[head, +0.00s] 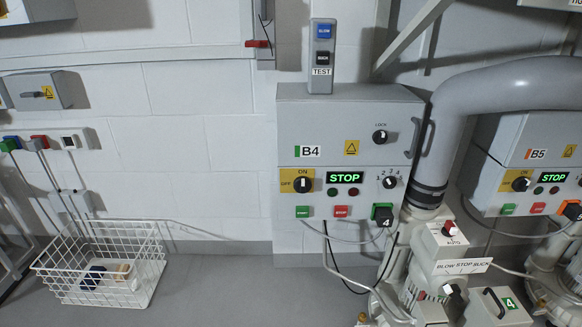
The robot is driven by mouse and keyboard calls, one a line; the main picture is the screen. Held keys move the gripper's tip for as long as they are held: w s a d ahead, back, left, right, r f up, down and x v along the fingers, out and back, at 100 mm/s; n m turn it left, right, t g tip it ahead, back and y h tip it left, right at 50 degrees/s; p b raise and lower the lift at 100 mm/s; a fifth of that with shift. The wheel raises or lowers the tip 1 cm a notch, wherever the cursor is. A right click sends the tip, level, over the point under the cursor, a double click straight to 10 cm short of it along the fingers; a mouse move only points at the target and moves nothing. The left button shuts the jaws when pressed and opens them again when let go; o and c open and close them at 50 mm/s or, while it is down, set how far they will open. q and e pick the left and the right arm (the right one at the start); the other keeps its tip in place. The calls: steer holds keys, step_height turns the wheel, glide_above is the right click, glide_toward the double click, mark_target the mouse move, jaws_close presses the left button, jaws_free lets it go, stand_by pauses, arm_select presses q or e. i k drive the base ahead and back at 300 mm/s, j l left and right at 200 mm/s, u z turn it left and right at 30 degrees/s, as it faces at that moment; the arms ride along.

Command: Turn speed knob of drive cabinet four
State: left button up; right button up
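The drive cabinet marked B4 (350,118) is a grey box on the white block wall, in the middle of the head view. Its speed knob (390,183) is a small black dial with a numbered scale, at the right of the lower panel. A black OFF/ON switch (303,185) on a yellow plate sits at the left. Between them a lit green display (345,177) reads STOP. A black LOCK knob (380,137) is on the upper door. Neither of my grippers is in view.
A second cabinet, B5 (536,154), stands at the right. A thick grey pipe (500,84) and a blower with a BLOW STOP SUCK label (464,266) stand between them. A white wire basket (146,283) is on the floor at left.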

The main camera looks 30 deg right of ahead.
mark_target(390, 182)
steer(key=z, duration=1.2)
steer(key=i+j, duration=0.15)
steer(key=j, duration=0.2)
steer(key=i+j+u, duration=0.1)
steer(key=j, duration=0.25)
steer(key=i+j, duration=0.15)
steer(key=j, duration=0.2)
